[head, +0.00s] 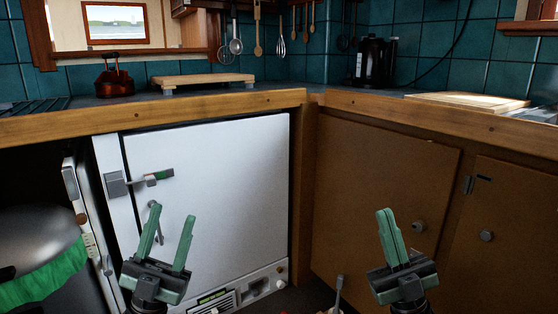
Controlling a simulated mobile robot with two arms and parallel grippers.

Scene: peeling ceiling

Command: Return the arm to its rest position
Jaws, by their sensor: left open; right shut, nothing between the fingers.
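My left gripper (168,242) has green fingers standing apart, pointing up, with nothing between them. It is in front of the lower left part of the white fridge door (225,190). My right gripper (391,236) has its green fingers together and holds nothing. It is in front of the brown corner cabinet door (375,180), left of that door's round knob (419,226). Most of both arms is outside the view.
A wooden-edged counter (200,104) runs along the back and right. On it are a raised cutting board (203,80), a red-brown pot-like item (114,80), a black kettle (372,63) and another board (467,100). A grey bin (30,225) with a green liner stands at left.

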